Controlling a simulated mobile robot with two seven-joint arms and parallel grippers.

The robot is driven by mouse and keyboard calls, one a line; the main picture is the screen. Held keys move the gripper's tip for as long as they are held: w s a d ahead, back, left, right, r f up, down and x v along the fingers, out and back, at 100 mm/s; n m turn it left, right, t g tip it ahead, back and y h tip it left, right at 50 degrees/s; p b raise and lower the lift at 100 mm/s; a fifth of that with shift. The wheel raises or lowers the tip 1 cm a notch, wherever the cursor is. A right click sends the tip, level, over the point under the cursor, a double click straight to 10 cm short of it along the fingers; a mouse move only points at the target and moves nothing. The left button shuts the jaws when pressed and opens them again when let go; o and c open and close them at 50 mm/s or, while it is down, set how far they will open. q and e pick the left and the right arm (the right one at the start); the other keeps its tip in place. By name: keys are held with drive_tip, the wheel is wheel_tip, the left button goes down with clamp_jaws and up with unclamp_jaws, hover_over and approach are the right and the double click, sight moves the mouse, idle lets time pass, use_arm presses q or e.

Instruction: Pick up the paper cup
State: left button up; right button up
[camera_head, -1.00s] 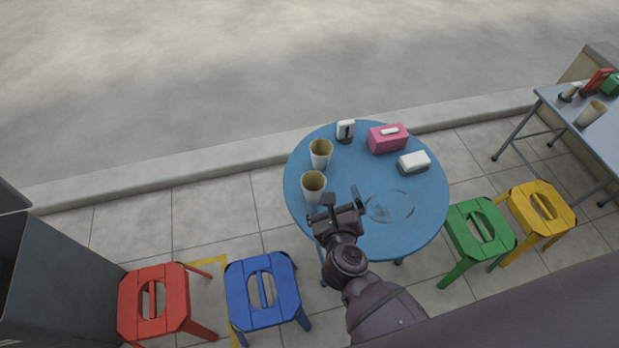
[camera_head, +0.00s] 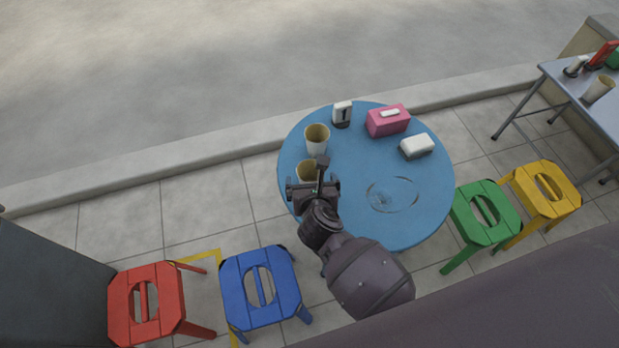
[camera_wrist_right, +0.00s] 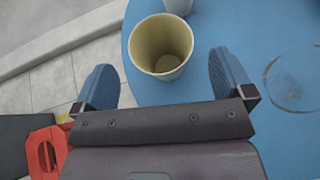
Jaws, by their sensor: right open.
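The far paper cup (camera_head: 317,141) is at the table's left side. In the right wrist view the near cup (camera_wrist_right: 160,48) stands open end up, ahead of and between the two spread blue fingertips (camera_wrist_right: 165,85). The fingers do not appear to touch it. My left gripper is not in view.
A pink tissue box (camera_head: 387,121), a white box (camera_head: 417,146) and a small black-and-white holder (camera_head: 342,114) stand towards the table's far side. Red (camera_head: 148,300), blue (camera_head: 262,288), green (camera_head: 484,218) and yellow (camera_head: 545,190) stools stand around. Another table (camera_head: 590,105) is at right.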

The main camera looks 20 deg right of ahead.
sight(309, 167)
drive_tip(key=b+x, duration=0.1)
drive_tip(key=x, duration=0.3)
drive_tip(key=shift+f, duration=0.25)
drive_tip(key=shift+w+d+b, duration=0.15)
drive_tip(key=shift+w+b, duration=0.15)
drive_tip(key=shift+w, duration=0.15)
drive_tip(key=shift+c, duration=0.3)
drive_tip(key=c, duration=0.9)
